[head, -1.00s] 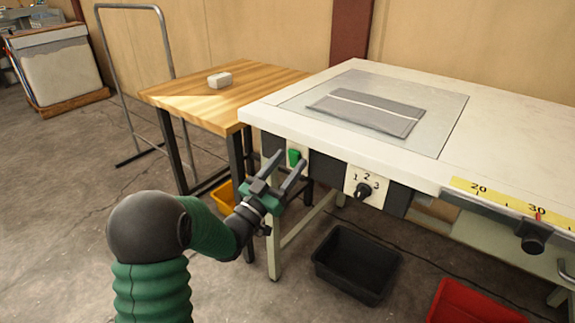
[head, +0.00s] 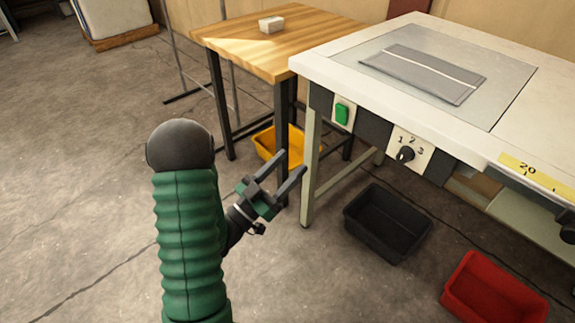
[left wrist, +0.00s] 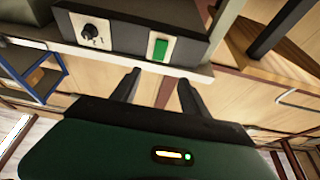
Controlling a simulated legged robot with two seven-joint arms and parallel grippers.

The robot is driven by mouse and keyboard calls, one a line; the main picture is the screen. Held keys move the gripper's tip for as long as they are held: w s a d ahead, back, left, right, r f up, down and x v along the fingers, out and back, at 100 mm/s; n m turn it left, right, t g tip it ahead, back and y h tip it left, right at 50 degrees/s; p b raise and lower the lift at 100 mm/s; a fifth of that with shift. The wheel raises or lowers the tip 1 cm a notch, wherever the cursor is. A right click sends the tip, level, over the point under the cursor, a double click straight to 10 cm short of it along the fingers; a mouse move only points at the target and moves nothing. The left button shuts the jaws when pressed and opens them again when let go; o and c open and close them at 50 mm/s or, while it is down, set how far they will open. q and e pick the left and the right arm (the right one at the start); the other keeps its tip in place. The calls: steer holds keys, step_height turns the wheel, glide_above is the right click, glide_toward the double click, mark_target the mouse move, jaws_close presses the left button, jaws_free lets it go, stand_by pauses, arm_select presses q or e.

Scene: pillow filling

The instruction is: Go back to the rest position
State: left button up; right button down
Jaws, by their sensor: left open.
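My left gripper (head: 277,177) is open and empty in the head view. It hangs in free air in front of the machine table's left leg, below the green button (head: 342,113) and apart from it. In the left wrist view its two dark fingers (left wrist: 158,92) are spread with nothing between them. The green button (left wrist: 160,49) and the dial (left wrist: 91,31) show beyond them there. My right gripper is not in view.
The white-topped machine table (head: 440,128) carries a flat grey pillow cover (head: 422,75). A wooden table (head: 240,52) holds a small pale block (head: 271,25). Black (head: 387,223), red (head: 493,290) and yellow (head: 278,143) bins are on the floor.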

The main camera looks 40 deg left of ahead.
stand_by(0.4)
arm_select(q)
steer(key=w+d+f+g+y+p, duration=0.2)
steer(key=w+d+f+g, duration=0.4)
steer(key=w+f+g, duration=0.25)
steer(key=s+d+f+g+p, duration=0.1)
steer(key=s+d+f+g, duration=0.1)
steer(key=s+d+g, duration=0.55)
steer(key=s+d+f+g, duration=0.3)
steer(key=s+d+g, duration=0.15)
steer(key=s, duration=0.55)
step_height(320, 180, up, 38)
steer(key=p, duration=3.8)
steer(key=shift+w+f+n, duration=0.25)
steer(key=shift+w+n, duration=0.1)
steer(key=shift+n, duration=0.05)
steer(key=shift+t, duration=0.25)
